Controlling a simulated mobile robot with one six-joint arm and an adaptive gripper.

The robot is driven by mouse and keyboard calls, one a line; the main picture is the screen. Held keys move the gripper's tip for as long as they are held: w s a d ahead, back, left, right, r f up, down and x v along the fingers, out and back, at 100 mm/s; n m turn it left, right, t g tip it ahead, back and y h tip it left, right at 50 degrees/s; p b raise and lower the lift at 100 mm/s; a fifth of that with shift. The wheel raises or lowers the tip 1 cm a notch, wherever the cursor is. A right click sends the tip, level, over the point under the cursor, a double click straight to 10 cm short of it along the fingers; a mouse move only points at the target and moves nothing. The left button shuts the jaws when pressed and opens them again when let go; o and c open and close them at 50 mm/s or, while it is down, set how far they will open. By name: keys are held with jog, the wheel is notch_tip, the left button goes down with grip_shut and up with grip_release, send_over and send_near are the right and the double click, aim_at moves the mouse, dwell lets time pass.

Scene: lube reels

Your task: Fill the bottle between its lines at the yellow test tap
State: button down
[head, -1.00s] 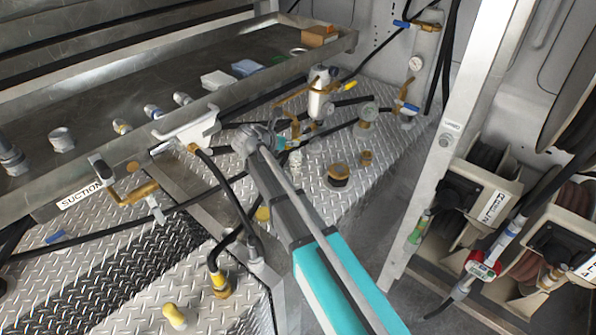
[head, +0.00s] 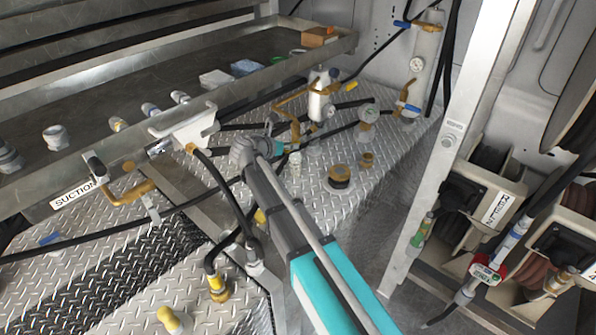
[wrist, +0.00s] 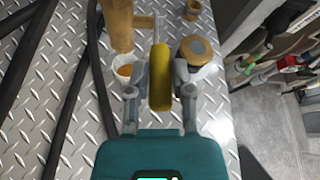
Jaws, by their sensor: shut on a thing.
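My gripper (wrist: 160,88) is shut on the yellow handle (wrist: 160,75) of the test tap, one finger on each side of it. A thin stem joins the handle to the brass tap body (wrist: 118,25) at its upper left. The bottle (wrist: 124,66), a small pale container with amber in its round top, stands below the tap body, left of my gripper. Its lines and fill level cannot be made out. In the head view the bottle (head: 295,158) is a small pale shape below the brass tap pipe (head: 295,130). My arm's end hides the handle there.
A brass-capped fitting (wrist: 195,48) stands right of the handle. Black hoses (wrist: 70,90) run along the left over the tread-plate deck (head: 330,205). Hose reels (head: 495,205) stand right, behind a post.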

jog(key=shift+f+b, duration=0.2)
jog(key=shift+b, duration=0.2)
jog(key=shift+c, duration=2.1)
grip_release()
jog(key=shift+r, duration=0.15)
